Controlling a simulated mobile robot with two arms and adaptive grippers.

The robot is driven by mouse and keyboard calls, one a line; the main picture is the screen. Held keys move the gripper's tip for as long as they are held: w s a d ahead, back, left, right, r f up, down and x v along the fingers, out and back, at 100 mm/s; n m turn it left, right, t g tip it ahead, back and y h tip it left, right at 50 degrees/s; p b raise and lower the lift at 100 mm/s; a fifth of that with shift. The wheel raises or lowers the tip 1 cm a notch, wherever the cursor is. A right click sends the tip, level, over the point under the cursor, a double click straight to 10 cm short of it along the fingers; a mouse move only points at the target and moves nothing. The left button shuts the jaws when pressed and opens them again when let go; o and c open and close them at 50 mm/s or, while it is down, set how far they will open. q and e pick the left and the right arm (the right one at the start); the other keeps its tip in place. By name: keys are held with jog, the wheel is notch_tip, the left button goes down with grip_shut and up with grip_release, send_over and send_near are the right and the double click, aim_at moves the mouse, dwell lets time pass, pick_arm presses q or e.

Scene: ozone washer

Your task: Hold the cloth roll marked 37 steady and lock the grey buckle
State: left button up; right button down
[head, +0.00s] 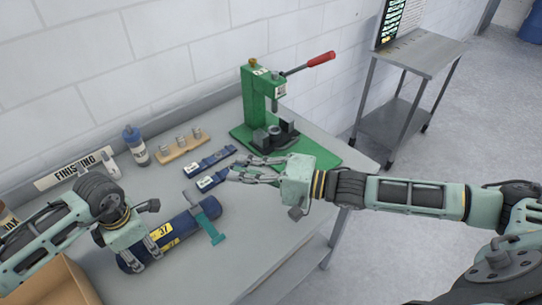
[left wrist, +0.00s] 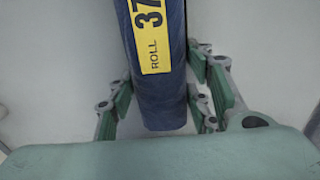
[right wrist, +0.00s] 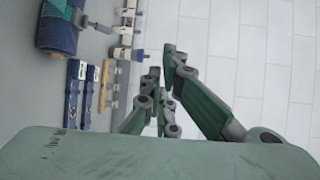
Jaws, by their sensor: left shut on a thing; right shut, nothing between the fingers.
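The dark blue cloth roll (head: 180,230), with a yellow label reading 37, lies on the grey table. Its label shows large in the left wrist view (left wrist: 151,30). My left gripper (head: 142,256) is shut around the roll's near-left end, with fingers on both sides. A teal strap (head: 209,228) crosses the roll's right part. A small grey buckle (head: 191,198) appears beside it; whether it is locked is too small to tell. The buckle end also shows in the right wrist view (right wrist: 80,19). My right gripper (head: 238,171) is shut and empty above the table, right of the roll.
Two blue labelled pieces (head: 212,179) lie behind the roll. A wooden block with metal pegs (head: 182,147) and a blue bottle (head: 135,146) stand farther back. A green press (head: 256,105) with a red-handled lever stands at the back right. A cardboard box (head: 60,285) is at the front left.

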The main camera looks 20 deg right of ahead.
jog(key=s+d+r, duration=0.3)
jog(key=d+r, duration=0.1)
jog(key=d, duration=0.1)
jog(key=shift+d+r, duration=0.25)
jog(key=shift+r, duration=0.15)
pick_arm(q)
jog(key=o, duration=1.7)
jog(key=shift+r, duration=0.15)
